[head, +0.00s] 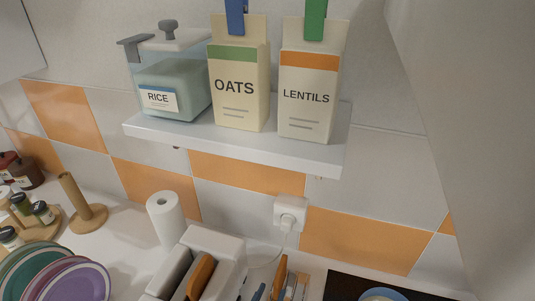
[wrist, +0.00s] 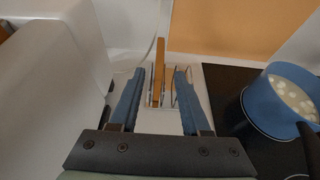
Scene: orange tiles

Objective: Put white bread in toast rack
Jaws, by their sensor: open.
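A slice of bread (wrist: 159,60) with a tan edge stands upright in the wire toast rack (wrist: 153,98). The slice and rack also show in the head view, the slice (head: 280,277) just right of the toaster. Another slice, browner (head: 200,277), sticks up from a slot of the white toaster (head: 222,250). I see mostly edges, so I cannot tell which slice is white bread. My gripper (wrist: 153,95) is open, its blue fingers on either side of the rack in the wrist view, with no contact on the slice visible. In the head view it is partly hidden by the toaster.
The toaster body (wrist: 50,90) is close on my gripper's left. A black hob (wrist: 225,90) with a blue pot (wrist: 258,105) is on the right. A power cord runs to the wall socket (head: 289,216). A shelf (head: 240,146) with food packages hangs above.

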